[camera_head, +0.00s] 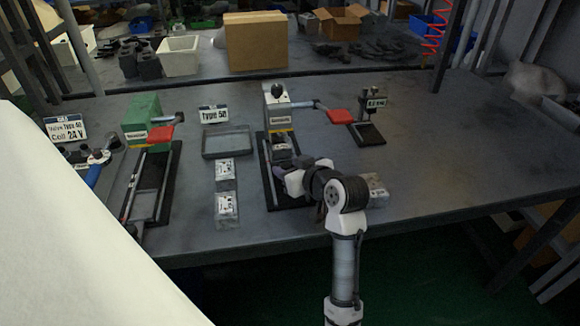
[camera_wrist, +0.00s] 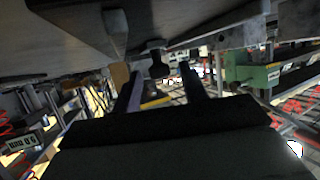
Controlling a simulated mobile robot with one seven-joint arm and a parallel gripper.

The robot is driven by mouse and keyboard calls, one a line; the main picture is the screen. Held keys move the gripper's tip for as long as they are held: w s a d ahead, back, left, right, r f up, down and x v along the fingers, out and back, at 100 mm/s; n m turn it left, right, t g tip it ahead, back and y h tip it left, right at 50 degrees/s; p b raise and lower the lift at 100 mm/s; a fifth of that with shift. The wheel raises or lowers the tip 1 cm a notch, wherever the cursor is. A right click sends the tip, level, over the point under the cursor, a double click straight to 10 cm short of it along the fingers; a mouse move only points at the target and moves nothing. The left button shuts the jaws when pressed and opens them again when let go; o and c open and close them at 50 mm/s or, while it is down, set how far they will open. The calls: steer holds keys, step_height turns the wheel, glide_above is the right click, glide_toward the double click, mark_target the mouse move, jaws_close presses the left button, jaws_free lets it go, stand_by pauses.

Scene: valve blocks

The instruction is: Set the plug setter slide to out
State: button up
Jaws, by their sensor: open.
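Two stations with slide rails stand on the table. The centre one (camera_head: 279,109) has a pale body, a red lever and a dark base with a rail; the left one (camera_head: 142,118) is green with a similar red lever and rail. Their labels are too small to tell which is the plug setter. My gripper (camera_head: 284,165) is low over the centre station's rail, hiding part of its slide; I cannot tell whether it touches. In the wrist view my gripper (camera_wrist: 160,80) is open, with a dark knob-like part between the fingers. The green station (camera_wrist: 252,73) shows at right.
A grey tray (camera_head: 227,142) and small labelled blocks (camera_head: 226,206) lie between the stations. A small labelled stand (camera_head: 370,128) is right of the centre station. Another small block (camera_head: 375,190) sits near my wrist. The table's right side is clear.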

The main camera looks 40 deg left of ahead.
steer(key=shift+c, duration=0.4)
jaws_close()
